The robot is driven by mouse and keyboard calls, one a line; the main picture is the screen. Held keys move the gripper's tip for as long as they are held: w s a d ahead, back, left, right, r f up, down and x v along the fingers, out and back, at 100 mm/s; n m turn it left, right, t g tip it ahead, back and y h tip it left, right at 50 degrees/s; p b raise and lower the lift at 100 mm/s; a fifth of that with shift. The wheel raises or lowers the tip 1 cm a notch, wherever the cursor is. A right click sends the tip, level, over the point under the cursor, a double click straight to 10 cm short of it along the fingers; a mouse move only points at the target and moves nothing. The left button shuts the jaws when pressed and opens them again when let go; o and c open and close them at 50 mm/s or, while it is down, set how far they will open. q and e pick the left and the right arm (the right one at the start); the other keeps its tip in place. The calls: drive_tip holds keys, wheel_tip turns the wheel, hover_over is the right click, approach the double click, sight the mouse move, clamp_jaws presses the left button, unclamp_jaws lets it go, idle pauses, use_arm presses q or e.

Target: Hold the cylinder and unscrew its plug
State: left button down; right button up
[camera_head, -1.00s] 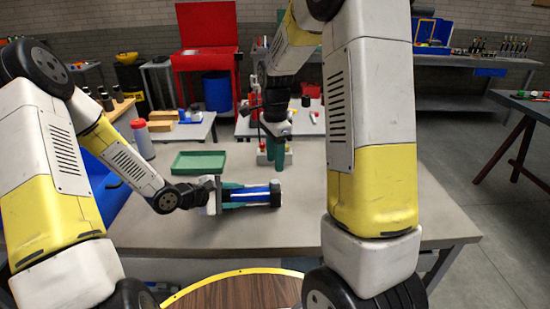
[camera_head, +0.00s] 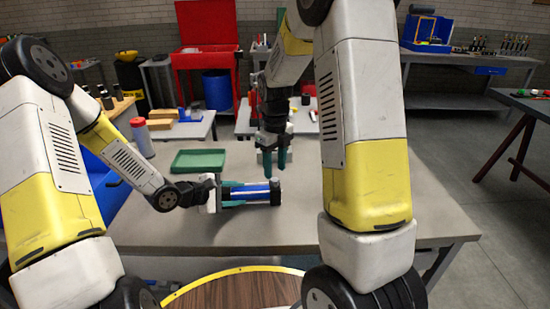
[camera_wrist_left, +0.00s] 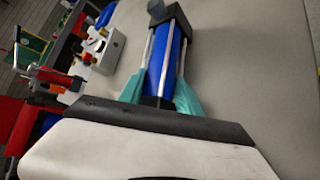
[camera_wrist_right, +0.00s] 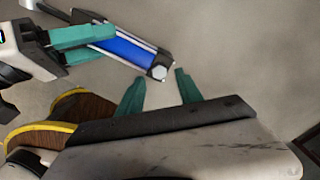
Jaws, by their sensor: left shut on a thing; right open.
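The cylinder (camera_head: 248,194) has a blue body, silver rods and black end caps. It lies level over the grey table, its free end to the right in the head view. My left gripper (camera_head: 230,193) is shut on its left part; its teal fingers (camera_wrist_left: 163,90) flank the blue body in the left wrist view. The plug (camera_wrist_right: 159,72) is a light grey round piece on the cylinder's end face in the right wrist view. My right gripper (camera_head: 254,172) points down above and behind the cylinder, open. Its fingers (camera_wrist_right: 158,88) are apart, near the plug and not around it.
A green tray (camera_head: 198,161) lies behind the cylinder on the table (camera_head: 300,215). A grey block with fittings (camera_wrist_left: 105,50) shows in the left wrist view. The table to the right is clear.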

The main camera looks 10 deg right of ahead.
sight(275, 180)
use_arm(q)
drive_tip(key=shift+a+f, duration=0.15)
drive_tip(key=shift+a, duration=0.05)
use_arm(e)
drive_tip(key=shift+f, duration=2.2)
drive_tip(key=shift+c, duration=0.2)
